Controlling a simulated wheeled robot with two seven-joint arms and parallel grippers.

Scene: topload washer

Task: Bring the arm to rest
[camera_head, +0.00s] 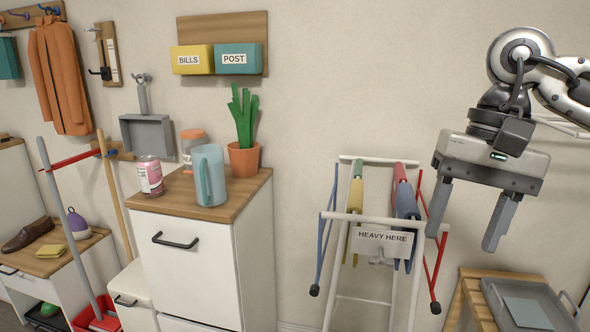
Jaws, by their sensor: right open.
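My right gripper (469,215) hangs at the right of the head view with its two fingers pointing down. It is open, with nothing between the fingers. My right arm (560,85) comes in from the right edge above it. The gripper appears up and to the right of a white drying rack (376,218) and above a wooden stand at the lower right. My left gripper is not in view.
A white cabinet (190,265) with a pink can (149,176), blue pitcher (208,177) and potted plant (243,158) stands left of the rack. A grey tray (530,300) lies on the wooden stand (468,300). The wall right of the organizer is bare.

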